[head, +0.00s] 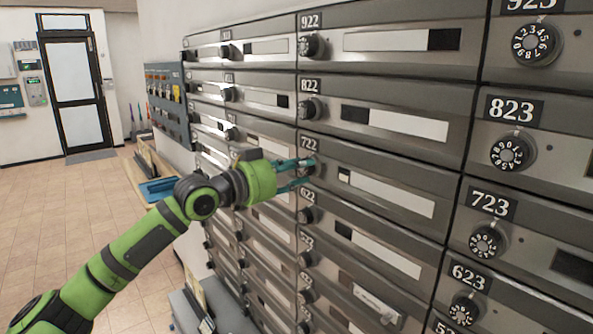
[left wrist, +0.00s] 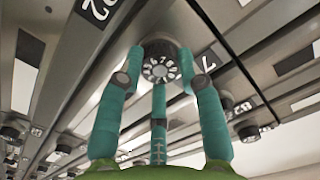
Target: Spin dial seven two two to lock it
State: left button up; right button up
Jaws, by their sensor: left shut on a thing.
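The mailbox labelled 722 (head: 375,187) is in the middle of the head view, its number plate at its upper left corner. Its round black dial with white digits (left wrist: 160,66) shows in the left wrist view, between the teal fingers. In the head view the dial is mostly hidden by my gripper. My left gripper (head: 303,172) reaches the dial from the left and is shut on it, with fingers around its rim. In the left wrist view the fingers (left wrist: 163,88) stand on both sides of the dial and below it. My right gripper is not in view.
Mailbox dials 822 (head: 311,109) above and 622 (head: 306,215) below sit close to my fingers. Dial 723 (head: 486,242) is to the right. A blue panel (head: 168,100) is on the wall at left. The tiled floor (head: 50,195) is clear.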

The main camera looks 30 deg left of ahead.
pick_arm(q)
jog(key=shift+r+m, duration=0.5)
jog(key=shift+m, duration=0.4)
jog(key=o, duration=1.1)
jog(key=shift+o, duration=0.2)
jog(key=shift+d+f, duration=0.1)
jog(key=shift+f, duration=0.05)
